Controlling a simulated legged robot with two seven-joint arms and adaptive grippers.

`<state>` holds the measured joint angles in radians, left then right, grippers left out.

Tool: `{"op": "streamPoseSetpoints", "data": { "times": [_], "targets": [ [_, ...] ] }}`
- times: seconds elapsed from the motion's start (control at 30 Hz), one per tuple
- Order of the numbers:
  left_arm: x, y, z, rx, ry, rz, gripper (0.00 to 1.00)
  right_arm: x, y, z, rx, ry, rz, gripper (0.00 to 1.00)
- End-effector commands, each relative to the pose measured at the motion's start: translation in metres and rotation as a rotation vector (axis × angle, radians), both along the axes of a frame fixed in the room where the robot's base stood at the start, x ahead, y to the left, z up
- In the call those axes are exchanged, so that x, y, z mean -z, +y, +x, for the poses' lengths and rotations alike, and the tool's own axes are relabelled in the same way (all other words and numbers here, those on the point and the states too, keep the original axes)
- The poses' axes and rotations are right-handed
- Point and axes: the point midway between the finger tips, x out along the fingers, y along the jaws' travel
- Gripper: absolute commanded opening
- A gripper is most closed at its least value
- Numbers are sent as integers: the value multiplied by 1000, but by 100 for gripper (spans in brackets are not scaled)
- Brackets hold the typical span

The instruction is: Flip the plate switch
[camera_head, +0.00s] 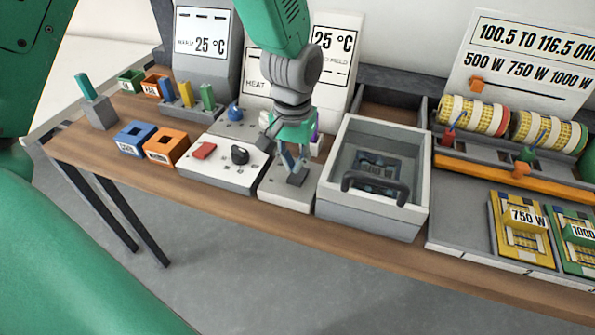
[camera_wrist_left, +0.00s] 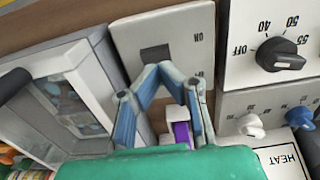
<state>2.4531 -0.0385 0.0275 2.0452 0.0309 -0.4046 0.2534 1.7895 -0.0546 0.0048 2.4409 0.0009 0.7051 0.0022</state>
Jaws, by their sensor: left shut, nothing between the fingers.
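The plate switch is a dark grey lever (camera_head: 297,178) on a light grey plate (camera_head: 283,194) near the front edge of the bench. In the left wrist view, the lever (camera_wrist_left: 155,53) sits on the plate (camera_wrist_left: 185,28), which carries "ON" lettering. My left gripper (camera_head: 291,168) points down over the plate, and its tips (camera_wrist_left: 165,70) are shut and empty right by the lever. I cannot tell whether they touch it. The fingers partly hide the lever. My right gripper is not in view.
A panel with a red switch (camera_head: 204,151) and black knob (camera_head: 240,155) stands left of the plate. A grey box with a dark handle (camera_head: 375,185) stands close on the right. A purple part (camera_wrist_left: 181,133) lies behind the gripper. The bench's front strip (camera_head: 225,205) is clear.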

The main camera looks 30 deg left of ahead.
Motion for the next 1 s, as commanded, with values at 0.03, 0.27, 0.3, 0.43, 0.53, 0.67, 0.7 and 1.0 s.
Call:
{"op": "streamPoseSetpoints", "data": {
  "times": [0.03,0.27,0.3,0.43,0.53,0.67,0.7,1.0],
  "targets": [
    [0,0,0,0,0,0,0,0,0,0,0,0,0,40],
    [0,-1,0,0,0,1,0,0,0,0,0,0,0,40],
    [0,0,0,0,0,0,0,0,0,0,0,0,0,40],
    [0,0,0,0,0,0,0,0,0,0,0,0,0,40],
    [1,0,0,0,0,0,0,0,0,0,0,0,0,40],
    [3,0,0,0,0,0,0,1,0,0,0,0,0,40],
    [3,0,0,0,0,0,0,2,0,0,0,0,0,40],
    [8,0,0,0,0,0,0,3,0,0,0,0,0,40]
  ]
}}
